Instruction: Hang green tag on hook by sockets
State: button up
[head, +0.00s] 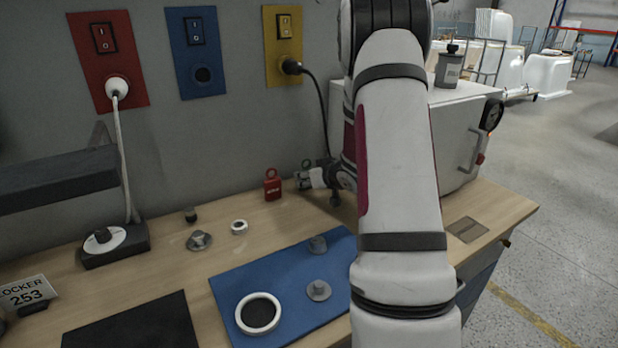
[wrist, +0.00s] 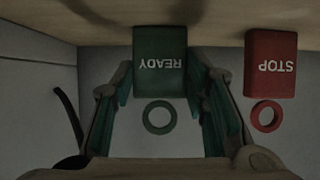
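The green tag, lettered READY, stands on the bench near the wall; in the wrist view its body (wrist: 160,62) and ring (wrist: 159,117) lie between my fingers. In the head view its top (head: 306,164) shows just behind my gripper (head: 318,179), which hides most of it. My gripper also shows in the wrist view (wrist: 165,85); its fingers are open on either side of the tag, with narrow gaps. The sockets are on red (head: 108,62), blue (head: 194,52) and yellow (head: 283,45) wall panels. I cannot make out a hook.
A red STOP tag (head: 272,187) stands close beside the green one, also in the wrist view (wrist: 270,65). A black cable hangs from the yellow panel near my gripper. A white cabinet (head: 455,135) stands to the right. A blue mat (head: 235,283) with parts lies in front.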

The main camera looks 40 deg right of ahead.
notch_tip(320, 180, up, 6)
jog(key=p, duration=0.5)
dwell(0.4)
jog(key=shift+a, duration=0.1)
dwell(1.0)
